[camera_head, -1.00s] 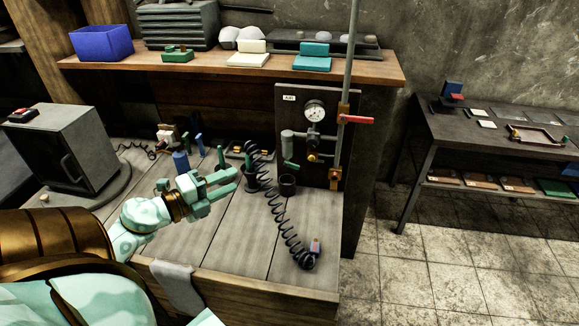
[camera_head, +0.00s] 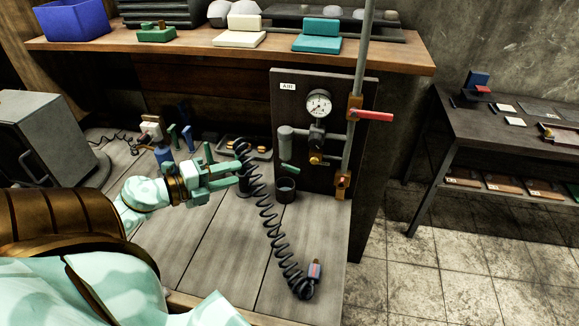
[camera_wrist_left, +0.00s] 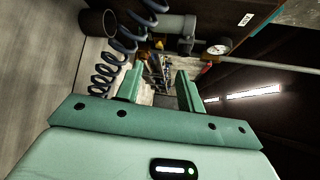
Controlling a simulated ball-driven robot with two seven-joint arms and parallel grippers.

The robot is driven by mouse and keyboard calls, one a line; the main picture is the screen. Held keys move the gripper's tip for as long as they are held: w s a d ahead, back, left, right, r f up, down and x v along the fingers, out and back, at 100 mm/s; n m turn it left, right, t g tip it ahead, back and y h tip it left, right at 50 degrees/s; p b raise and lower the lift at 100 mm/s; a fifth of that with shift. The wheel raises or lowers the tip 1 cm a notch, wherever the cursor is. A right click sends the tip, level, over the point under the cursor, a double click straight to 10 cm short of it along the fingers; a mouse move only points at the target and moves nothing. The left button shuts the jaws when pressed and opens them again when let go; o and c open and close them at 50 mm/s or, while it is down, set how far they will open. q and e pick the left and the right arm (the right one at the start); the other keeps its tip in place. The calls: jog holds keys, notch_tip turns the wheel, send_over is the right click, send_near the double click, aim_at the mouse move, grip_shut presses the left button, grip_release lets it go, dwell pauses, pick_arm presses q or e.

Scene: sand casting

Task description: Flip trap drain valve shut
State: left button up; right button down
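The air panel (camera_head: 277,108) stands upright at the back right of the bench. On it are a gauge (camera_head: 319,103), a grey cylinder (camera_head: 285,143) with a green lever (camera_head: 289,172) slanting below it, and a brass knob (camera_head: 316,158). A vertical pipe carries a red-handled valve (camera_head: 373,115) and an orange fitting (camera_head: 342,184) low down. I cannot tell for certain which part is the trap drain valve. My left gripper (camera_head: 238,173) is open and empty, left of the panel and apart from the green lever. The left wrist view shows its spread fingers (camera_wrist_left: 159,88). My right gripper is not in view.
A black coiled hose (camera_head: 265,215) hangs close to my left fingertips and runs to the bench's front right. A dark cup (camera_head: 285,190) stands below the green lever. Small tools stand behind my left gripper. A shelf (camera_head: 235,54) overhangs the back. The front bench boards are mostly clear.

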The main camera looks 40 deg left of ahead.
pick_arm(q)
notch_tip(320, 180, down, 4)
jog(key=b, duration=0.3)
send_near(290, 171)
jog(key=x, duration=0.9)
jog(key=shift+w+r, duration=0.1)
jog(key=shift+r, duration=0.1)
jog(key=shift+p, duration=0.3)
grip_shut()
jog(key=shift+f+n+t+b, duration=0.25)
jog(key=shift+n+t+b, duration=0.3)
jog(key=shift+b, duration=0.6)
jog(key=shift+d+r+n+t+h+b, duration=0.1)
jog(key=shift+r+n+t+h+b, duration=0.1)
jog(key=shift+n+t+h+b, duration=0.3)
jog(key=shift+r, duration=0.2)
